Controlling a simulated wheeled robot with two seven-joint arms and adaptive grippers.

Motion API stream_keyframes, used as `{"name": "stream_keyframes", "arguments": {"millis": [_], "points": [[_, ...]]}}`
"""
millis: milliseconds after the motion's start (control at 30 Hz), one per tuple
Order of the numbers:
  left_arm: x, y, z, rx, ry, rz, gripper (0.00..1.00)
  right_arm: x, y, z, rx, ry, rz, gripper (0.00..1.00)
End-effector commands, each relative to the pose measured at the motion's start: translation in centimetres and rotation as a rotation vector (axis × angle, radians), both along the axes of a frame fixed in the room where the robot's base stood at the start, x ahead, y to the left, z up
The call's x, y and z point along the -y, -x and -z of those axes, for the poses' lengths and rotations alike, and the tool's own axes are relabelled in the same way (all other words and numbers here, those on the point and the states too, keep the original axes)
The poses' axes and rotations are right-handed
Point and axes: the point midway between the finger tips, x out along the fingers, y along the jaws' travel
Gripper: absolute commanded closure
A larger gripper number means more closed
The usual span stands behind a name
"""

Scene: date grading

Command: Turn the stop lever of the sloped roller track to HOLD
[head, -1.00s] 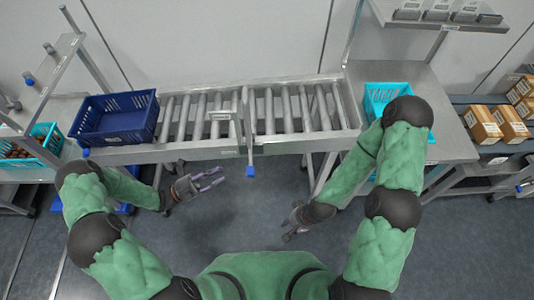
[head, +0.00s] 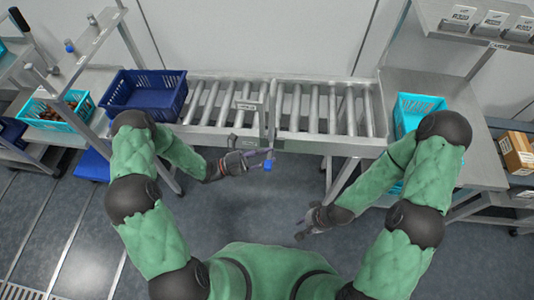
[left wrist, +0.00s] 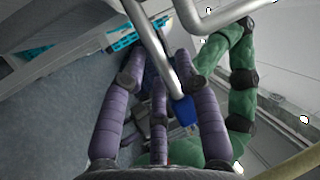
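The stop lever is a metal rod with a blue knob (head: 268,164), hanging from the front rail of the sloped roller track (head: 325,108) near its middle. In the left wrist view the lever's rod (left wrist: 155,48) and blue knob (left wrist: 183,110) show between the spread purple fingers. My left gripper (head: 262,157) is at the lever in the head view. It is open around the lever, and I cannot tell whether a finger touches it. My right gripper (head: 302,229) hangs low over the floor, away from the track; its fingers are too small to read. Any HOLD marking is not legible.
A dark blue crate (head: 180,100) stands at the track's left end. A turquoise crate (head: 410,100) sits at the right end, partly behind my right arm. Another turquoise crate (head: 45,125) with dates stands at far left. The floor before the track is free.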

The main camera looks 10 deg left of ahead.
Motion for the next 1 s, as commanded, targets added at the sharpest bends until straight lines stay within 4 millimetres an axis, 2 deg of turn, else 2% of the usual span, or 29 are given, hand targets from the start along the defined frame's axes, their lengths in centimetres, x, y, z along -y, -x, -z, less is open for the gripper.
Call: {"name": "stream_keyframes", "arguments": {"millis": [333, 433, 467, 767, 1000], "points": [[0.3, -0.1, -0.1, 0.000, 0.000, -0.001, 0.68, 0.0, 0.0, 0.0, 0.000, 0.000, 0.000, 0.68], [0.3, -0.1, -0.1, -0.001, -0.001, -0.001, 0.96, 0.0, 0.0, 0.0, 0.000, 0.000, 0.000, 0.68], [0.3, -0.1, -0.1, -0.001, -0.001, -0.001, 1.00, 0.0, 0.0, 0.0, 0.000, 0.000, 0.000, 0.68], [0.3, -0.1, -0.2, -0.012, -0.001, -0.001, 1.00, 0.0, 0.0, -0.1, 0.000, 0.000, 0.000, 0.68], [0.3, -0.1, -1.3, -0.108, -0.001, -0.002, 1.00, 0.0, 0.0, -1.0, 0.000, 0.000, 0.000, 0.68]]}}
